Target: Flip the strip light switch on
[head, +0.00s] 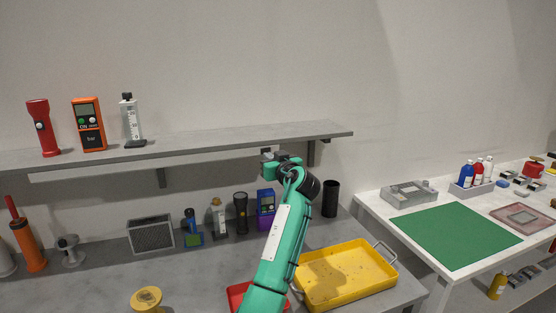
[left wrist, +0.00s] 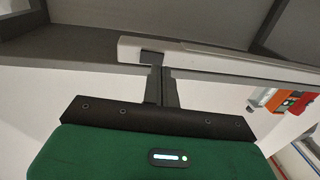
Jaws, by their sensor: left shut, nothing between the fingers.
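The strip light (head: 215,155) is a pale bar under the front of the grey wall shelf. It also shows as a long pale bar in the left wrist view (left wrist: 230,63). A small dark part, which looks like its switch (left wrist: 152,57), is at the bar's near end. My left gripper (head: 268,155) is raised at the shelf's underside, near the bar's right end. In the left wrist view its fingers (left wrist: 158,72) are shut and empty, with the tips at the dark part. Contact and the switch's position cannot be told. My right gripper is not in view.
The shelf (head: 230,136) holds a red torch (head: 42,128), an orange meter (head: 88,124) and a gauge (head: 131,120). Brackets (head: 311,153) support it. A green mat (head: 450,235) lies right.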

